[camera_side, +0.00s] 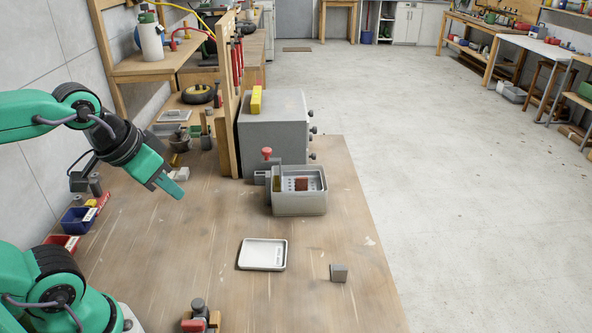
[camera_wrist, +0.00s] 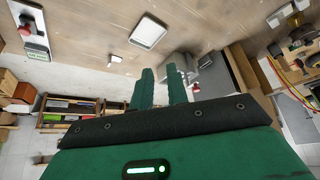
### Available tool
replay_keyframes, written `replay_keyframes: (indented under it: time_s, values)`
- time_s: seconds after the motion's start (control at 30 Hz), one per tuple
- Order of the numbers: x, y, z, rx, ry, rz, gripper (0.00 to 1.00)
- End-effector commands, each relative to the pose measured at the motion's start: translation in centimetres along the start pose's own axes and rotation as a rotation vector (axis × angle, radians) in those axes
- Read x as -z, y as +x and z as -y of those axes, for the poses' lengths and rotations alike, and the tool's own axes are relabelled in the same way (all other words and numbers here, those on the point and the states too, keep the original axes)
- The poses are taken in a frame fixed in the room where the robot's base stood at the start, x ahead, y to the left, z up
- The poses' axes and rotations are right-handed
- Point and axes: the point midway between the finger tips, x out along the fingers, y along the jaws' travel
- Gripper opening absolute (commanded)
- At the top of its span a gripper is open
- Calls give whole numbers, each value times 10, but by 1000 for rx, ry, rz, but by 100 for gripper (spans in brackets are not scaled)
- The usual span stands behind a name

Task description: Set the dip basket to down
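The dip basket (camera_side: 288,183) is a light perforated tray inside a grey tank (camera_side: 300,204), with a brown block (camera_side: 301,184) in it. I cannot tell for sure how deep the basket sits. A red knob (camera_side: 267,152) stands upright at the tank's back left. In the wrist view the red knob (camera_wrist: 196,88) shows beyond the right finger; the tank is partly hidden by that finger. My gripper (camera_side: 178,190) hangs in the air left of the tank, well apart from it. Its two fingers (camera_wrist: 160,76) are spread with nothing between them.
A white tray (camera_side: 263,254) and a small grey block (camera_side: 338,272) lie on the wooden table in front of the tank. A grey cabinet (camera_side: 272,135) with a yellow block on top stands behind it. Blue and red bins line the left edge. The table between gripper and tank is clear.

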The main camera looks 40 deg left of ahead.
Motion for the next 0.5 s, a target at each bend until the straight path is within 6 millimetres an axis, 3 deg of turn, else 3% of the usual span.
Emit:
replay_keyframes:
  time_s: [0.4, 0.43, 0.5]
  values:
    - [0, 0, 0, 0, 0, 0, 16]
    - [0, 0, 0, 0, 0, 0, 14]
    - [0, 0, 0, 0, 0, 0, 0]
